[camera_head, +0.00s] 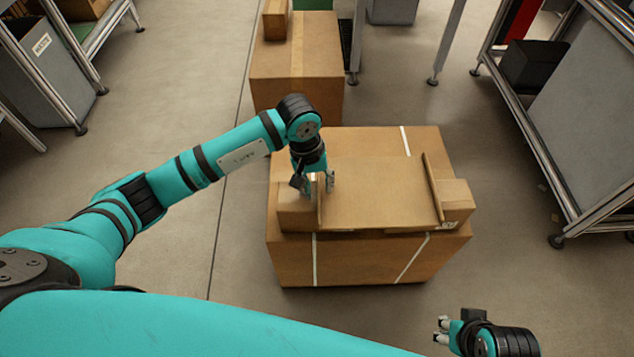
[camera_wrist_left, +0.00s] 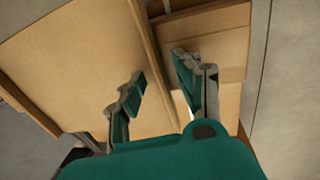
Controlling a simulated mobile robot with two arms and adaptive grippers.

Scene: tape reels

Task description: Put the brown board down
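The brown board (camera_head: 375,200) is a flat panel with a raised lip along its left and right ends. It lies level over the top of a large cardboard box (camera_head: 350,260). My left gripper (camera_head: 320,183) is at the board's left lip, with its fingers apart on either side of it. In the left wrist view the lip of the board (camera_wrist_left: 80,60) runs between the two spread fingers of this gripper (camera_wrist_left: 160,75). My right gripper (camera_head: 440,330) is low at the bottom right, away from the board, with its fingertips apart and empty.
Small cardboard blocks sit at the board's left end (camera_head: 296,212) and right end (camera_head: 457,198). Another cardboard box (camera_head: 297,75) stands behind. The floor around the large box is clear.

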